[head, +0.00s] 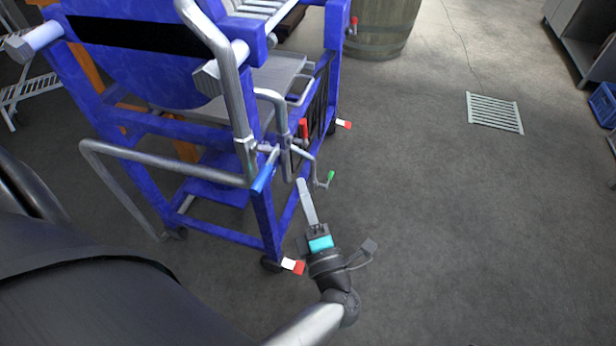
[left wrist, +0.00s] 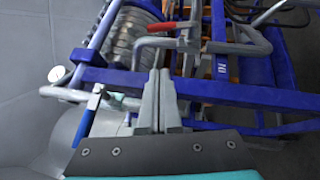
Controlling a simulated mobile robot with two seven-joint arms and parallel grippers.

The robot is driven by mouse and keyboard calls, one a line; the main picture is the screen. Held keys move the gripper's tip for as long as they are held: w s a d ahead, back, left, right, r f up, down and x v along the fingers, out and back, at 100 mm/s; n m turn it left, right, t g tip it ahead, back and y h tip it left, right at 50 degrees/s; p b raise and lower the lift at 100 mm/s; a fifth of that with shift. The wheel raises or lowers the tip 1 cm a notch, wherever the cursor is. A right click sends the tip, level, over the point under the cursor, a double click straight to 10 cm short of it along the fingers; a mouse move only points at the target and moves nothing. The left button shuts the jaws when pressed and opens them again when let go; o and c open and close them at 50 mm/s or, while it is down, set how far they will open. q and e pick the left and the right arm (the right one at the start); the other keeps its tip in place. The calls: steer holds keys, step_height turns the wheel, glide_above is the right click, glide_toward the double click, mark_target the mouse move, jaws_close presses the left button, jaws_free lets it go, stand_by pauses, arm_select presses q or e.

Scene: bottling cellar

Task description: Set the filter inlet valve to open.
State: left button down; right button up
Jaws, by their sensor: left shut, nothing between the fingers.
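The blue filter frame (head: 258,205) on casters carries bare metal pipes with coloured valve levers. A blue lever (head: 265,172) slants down across a pipe joint; it also shows in the left wrist view (left wrist: 86,120), left of the fingers. A red lever (head: 303,128) stands near the pipe behind, and lies along a pipe in the left wrist view (left wrist: 175,26). A small green-tipped lever (head: 331,177) is at the right. No readable label shows which is the filter inlet valve. My left gripper (head: 302,184) is shut and empty, its fingers right of the blue lever, apparently apart from it. My right gripper is not seen.
A long metal pipe (head: 165,165) runs out to the left of the frame. Red-and-white caster pedals (head: 293,266) stick out low. A barrel (head: 380,28) stands behind. A floor grate (head: 494,113) lies to the right, and the floor around it is clear.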

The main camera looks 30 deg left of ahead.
mark_target(303, 129)
arm_select(q)
steer(key=shift+w+a+r+b, duration=0.45)
steer(key=shift+w+a, duration=0.55)
steer(key=shift+w, duration=0.55)
steer(key=shift+w+a+r+b, duration=0.4)
steer(key=shift+w+a, duration=0.65)
steer(key=shift+w, duration=0.5)
steer(key=shift+w+a+r+b, duration=0.45)
steer(key=shift+w+a, duration=0.55)
steer(key=shift+w, duration=0.55)
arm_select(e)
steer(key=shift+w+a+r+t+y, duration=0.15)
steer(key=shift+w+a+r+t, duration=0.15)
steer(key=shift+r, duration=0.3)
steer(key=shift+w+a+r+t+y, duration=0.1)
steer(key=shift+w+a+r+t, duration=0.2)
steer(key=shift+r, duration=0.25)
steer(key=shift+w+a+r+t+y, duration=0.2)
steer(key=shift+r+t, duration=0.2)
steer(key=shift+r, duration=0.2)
arm_select(q)
steer(key=shift+f, duration=0.1)
